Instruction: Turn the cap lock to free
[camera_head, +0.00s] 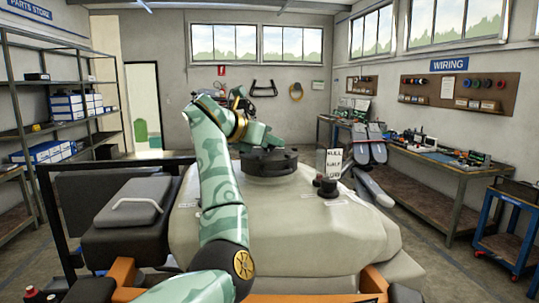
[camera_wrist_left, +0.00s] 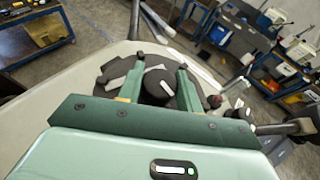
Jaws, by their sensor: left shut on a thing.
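The large dark round cap (camera_head: 272,167) sits on top of the beige tank (camera_head: 300,230) in the head view. My left gripper (camera_head: 263,143) reaches over it from behind my green patterned arm. In the left wrist view, the two fingers of the left gripper (camera_wrist_left: 160,72) stand on either side of the cap's dark round middle part (camera_wrist_left: 160,84) and are shut on it. Pale label strips show on the cap beside the fingers. The lock marking cannot be read. My right gripper is in neither view.
A small black knob (camera_head: 327,187) and an upright white card (camera_head: 333,163) stand on the tank right of the cap. Grey folded parts (camera_head: 368,145) lie beyond. A workbench (camera_head: 440,160) runs along the right wall, shelves (camera_head: 50,130) on the left.

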